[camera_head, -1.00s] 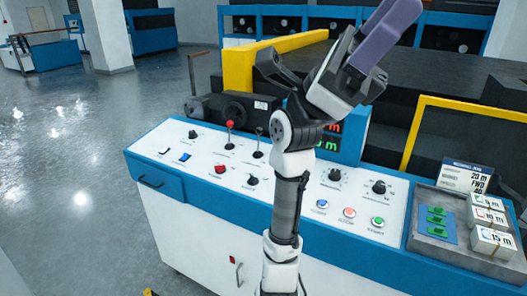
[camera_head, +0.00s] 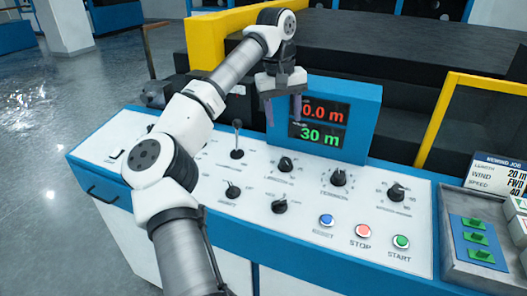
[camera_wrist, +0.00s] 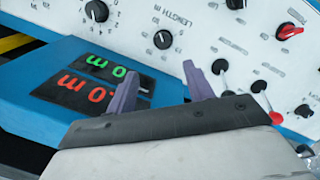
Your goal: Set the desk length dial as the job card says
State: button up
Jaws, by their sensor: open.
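The desk length dial (camera_head: 285,163) is a black knob on the white console top, left of the tension dial. It shows in the wrist view (camera_wrist: 163,39) beside the label "LENGTH M". Its exact pointer setting is too small to tell. The job card (camera_head: 497,172) at the right edge reads length 20 m, wind FWD, speed 40. The desk display (camera_head: 324,124) shows red 0.0 m and green 30 m. My gripper (camera_head: 283,108) is open and empty, fingers pointing down, above the console in front of the display. It is apart from the dial, also in the wrist view (camera_wrist: 160,72).
The tension dial (camera_head: 338,177) and speed dial (camera_head: 396,192) stand right of the length dial. Reset (camera_head: 327,220), stop (camera_head: 363,230) and start (camera_head: 401,242) buttons lie in front. A lever (camera_head: 237,140) rises at left. A grey tray (camera_head: 449,237) sits at right.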

aim_at(285, 161)
jog(key=f+p, duration=0.1)
jog(key=f, duration=0.3)
jog(key=f+p, duration=0.1)
jog(key=f, duration=0.4)
jog(key=d+f+p, duration=0.1)
jog(key=f, duration=0.3)
jog(key=shift+w+f, duration=0.15)
jog(key=shift+f, duration=0.15)
jog(key=shift+c, duration=0.3)
jog(key=c, duration=0.9)
